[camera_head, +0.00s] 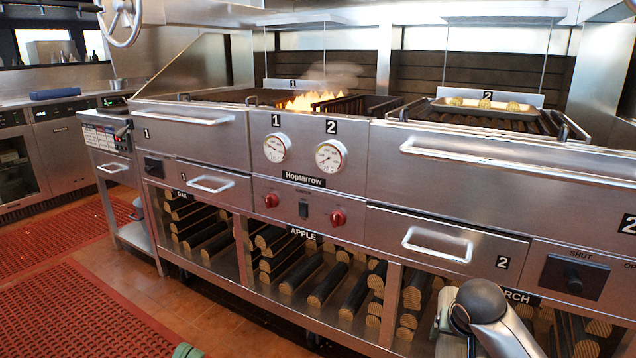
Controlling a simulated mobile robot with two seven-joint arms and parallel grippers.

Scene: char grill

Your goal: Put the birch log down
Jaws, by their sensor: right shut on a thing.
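My right gripper (446,312) is at the bottom right, in front of the log storage under the grill, beside the partly covered birch label (521,297). My own wrist hides most of its fingers. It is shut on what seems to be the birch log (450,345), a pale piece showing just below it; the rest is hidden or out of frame. Of my left gripper, only a small green part (187,351) seems to show at the bottom edge; its fingers cannot be made out.
The storage shelf holds several dark-barked logs (325,285) in oak, apple and birch sections, split by metal posts. Flames (308,101) burn on the left grill. A tray of food (485,107) sits on the right grill. Red mats (80,315) cover the floor at left.

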